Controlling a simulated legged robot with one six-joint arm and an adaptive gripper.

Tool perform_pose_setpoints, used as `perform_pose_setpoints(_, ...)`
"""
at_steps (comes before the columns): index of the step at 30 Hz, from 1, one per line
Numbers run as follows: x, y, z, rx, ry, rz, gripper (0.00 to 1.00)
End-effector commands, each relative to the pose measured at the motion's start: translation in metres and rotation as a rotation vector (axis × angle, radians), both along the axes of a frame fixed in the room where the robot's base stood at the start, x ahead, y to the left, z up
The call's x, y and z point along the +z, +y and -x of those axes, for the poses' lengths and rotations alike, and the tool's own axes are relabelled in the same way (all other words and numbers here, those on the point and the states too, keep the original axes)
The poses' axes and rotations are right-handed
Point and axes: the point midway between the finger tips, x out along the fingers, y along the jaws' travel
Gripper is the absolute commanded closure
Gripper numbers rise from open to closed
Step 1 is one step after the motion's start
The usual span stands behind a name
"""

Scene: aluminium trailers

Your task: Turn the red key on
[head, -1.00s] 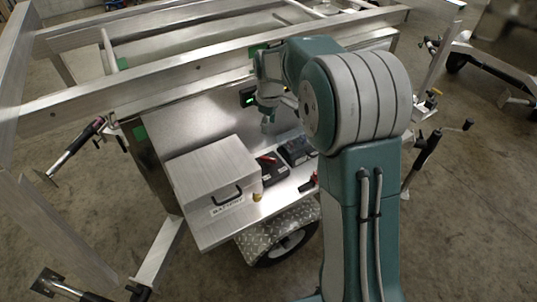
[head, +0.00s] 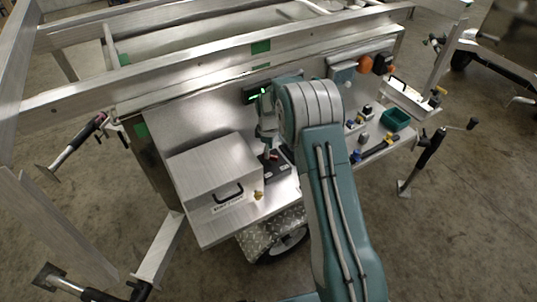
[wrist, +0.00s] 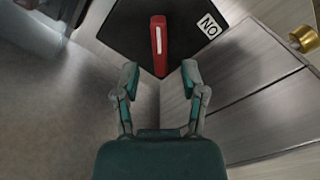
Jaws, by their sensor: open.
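The red key (wrist: 158,40) is a narrow bar with a white stripe, mounted on a black plate with a white "NO" label (wrist: 208,25). In the wrist view it points nearly straight up and down the picture. My gripper (wrist: 160,76) is open, with one finger on each side of the key's near end. I cannot tell whether a finger touches it. In the head view my gripper (head: 268,143) is over the black unit (head: 277,168) that carries the key, and the arm partly hides that unit.
A metal box (head: 210,160) with a black handle stands left of the black unit. A brass part (head: 258,195) sits at the shelf's front. A green bin (head: 396,118) and an orange knob (head: 364,65) are to the right.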

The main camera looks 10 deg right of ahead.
Motion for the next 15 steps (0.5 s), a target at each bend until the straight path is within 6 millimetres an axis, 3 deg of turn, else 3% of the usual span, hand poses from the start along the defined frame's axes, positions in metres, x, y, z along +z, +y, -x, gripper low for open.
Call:
perform_pose_setpoints(6,-0.023,0.000,0.000,0.000,0.000,0.000,0.46)
perform_pose_setpoints(15,-0.026,0.000,0.000,-0.001,-0.001,0.000,0.46)
